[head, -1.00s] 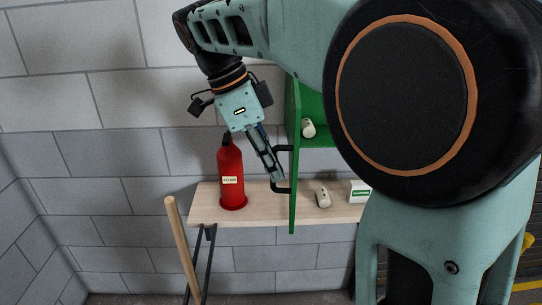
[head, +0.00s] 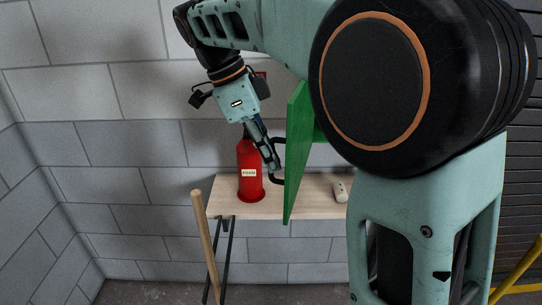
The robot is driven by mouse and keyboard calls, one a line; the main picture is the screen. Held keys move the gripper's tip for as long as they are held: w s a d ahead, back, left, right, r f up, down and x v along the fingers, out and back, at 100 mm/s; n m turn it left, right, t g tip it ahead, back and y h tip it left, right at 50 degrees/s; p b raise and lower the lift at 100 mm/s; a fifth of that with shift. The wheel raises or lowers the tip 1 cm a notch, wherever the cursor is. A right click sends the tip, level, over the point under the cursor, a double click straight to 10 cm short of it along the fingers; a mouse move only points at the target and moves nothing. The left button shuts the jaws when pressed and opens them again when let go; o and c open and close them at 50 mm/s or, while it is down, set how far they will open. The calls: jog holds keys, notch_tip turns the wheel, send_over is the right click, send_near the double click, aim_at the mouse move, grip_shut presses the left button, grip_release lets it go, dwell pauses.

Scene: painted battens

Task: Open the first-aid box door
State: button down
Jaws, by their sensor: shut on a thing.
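The green first-aid box door (head: 297,155) stands swung out from the box, seen at a slant in the head view. Its black bar handle (head: 276,179) sticks out on the left side of the door. My gripper (head: 272,163) reaches down from the upper left and is shut on the handle. The box itself is mostly hidden behind my arm; only a small green part shows right of the door.
A red extinguisher (head: 250,170) stands on the wooden shelf (head: 226,205), close left of my gripper. A pale object (head: 340,190) lies on the shelf to the right. A wooden pole (head: 206,245) leans in front. A grey block wall is behind.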

jog(key=shift+r, duration=0.1)
jog(key=c, duration=2)
grip_release()
jog(key=shift+w+d, duration=0.1)
jog(key=shift+c, duration=0.2)
jog(key=v, duration=1)
jog(key=shift+r, duration=0.1)
jog(key=shift+v, duration=0.85)
